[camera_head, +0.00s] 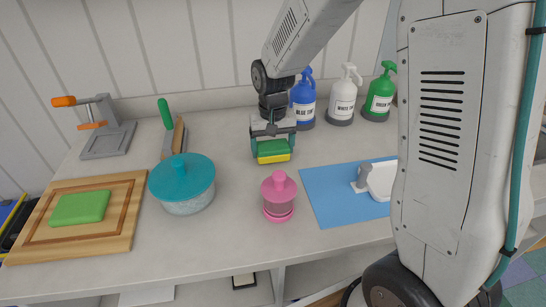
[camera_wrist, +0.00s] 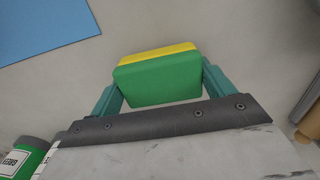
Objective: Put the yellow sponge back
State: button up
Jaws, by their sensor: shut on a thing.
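The yellow sponge (camera_head: 273,158) has a green upper layer and a yellow lower layer. My gripper (camera_head: 272,145) is shut on it, above the middle of the counter, and points down. In the wrist view the sponge (camera_wrist: 158,80) sits between the two teal fingers of my gripper (camera_wrist: 160,88), green face toward the camera and a yellow strip along the far edge. I cannot tell whether the sponge touches the counter.
Blue, white (camera_head: 343,95) and green (camera_head: 379,95) spray bottles stand behind. A pink jar (camera_head: 279,197) and teal-lidded container (camera_head: 181,190) stand in front. A blue mat (camera_head: 325,198) lies right. A wooden board (camera_head: 125,212) holds a green block (camera_head: 79,207). Some counter between is bare.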

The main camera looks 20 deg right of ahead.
jog(key=shift+f, duration=0.35)
dwell(0.4)
jog(key=o, duration=0.9)
notch_tip(320, 180, up, 8)
jog(key=shift+f, duration=0.1)
jog(key=shift+s, duration=0.1)
jog(key=s+d+r, duration=0.1)
jog(key=s+r, duration=0.2)
jog(key=s, duration=0.6)
jog(key=s+d+r+n, duration=0.1)
jog(key=s+r, duration=0.2)
jog(key=s, duration=0.6)
jog(key=s+d+r+n+t, duration=0.1)
jog(key=s+r, duration=0.3)
jog(key=s, duration=0.5)
jog(key=shift+s+d+r, duration=0.1)
jog(key=shift+s+d, duration=0.05)
jog(key=shift+s, duration=0.15)
